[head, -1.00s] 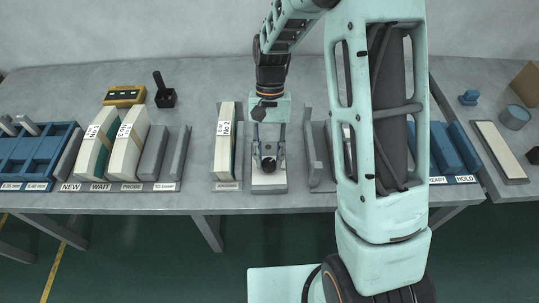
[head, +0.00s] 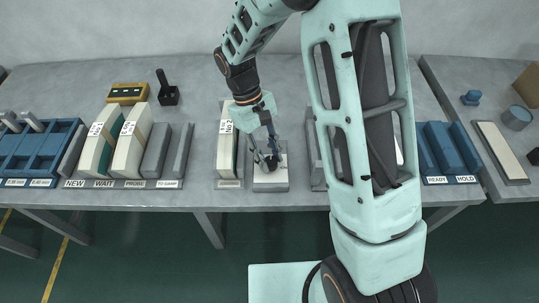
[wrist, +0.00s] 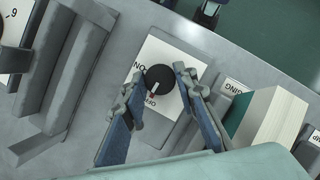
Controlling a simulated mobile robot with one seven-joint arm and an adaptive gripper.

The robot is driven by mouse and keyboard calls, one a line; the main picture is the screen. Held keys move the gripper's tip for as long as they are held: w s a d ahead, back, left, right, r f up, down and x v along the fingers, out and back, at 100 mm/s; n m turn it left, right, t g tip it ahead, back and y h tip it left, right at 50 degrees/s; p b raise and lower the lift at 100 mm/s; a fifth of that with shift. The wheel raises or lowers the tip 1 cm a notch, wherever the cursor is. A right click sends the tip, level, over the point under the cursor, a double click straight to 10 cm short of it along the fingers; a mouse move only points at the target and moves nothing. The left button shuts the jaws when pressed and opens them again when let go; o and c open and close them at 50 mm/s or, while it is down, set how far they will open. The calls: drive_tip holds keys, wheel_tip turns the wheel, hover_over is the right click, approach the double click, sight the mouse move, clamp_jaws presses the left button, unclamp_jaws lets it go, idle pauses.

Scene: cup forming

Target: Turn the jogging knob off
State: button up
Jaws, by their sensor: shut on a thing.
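The jogging knob (wrist: 163,75) is round and black, with a pale and red pointer mark. It sits on a white plate (wrist: 182,58) with ON and OFF printed beside it. In the wrist view the mark points down-left, close to the OFF print. My gripper (wrist: 159,79) is shut on the knob, one finger on each side. In the head view my gripper (head: 268,157) comes down tilted from the upper left, over the knob's grey block (head: 271,184). The fingers partly hide the knob there.
A holder with a white-and-green labelled block (head: 227,152) stands close left of the knob. Grey upright dividers (head: 314,158) stand to its right, partly behind my arm. Cream blocks (head: 130,145) and blue trays (head: 35,152) lie farther left. Bare table lies behind.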

drive_tip(key=shift+n, duration=0.4)
drive_tip(key=o, duration=1.2)
drive_tip(key=shift+c, duration=0.2)
drive_tip(key=v, duration=1.2)
drive_tip(key=shift+s, duration=0.2)
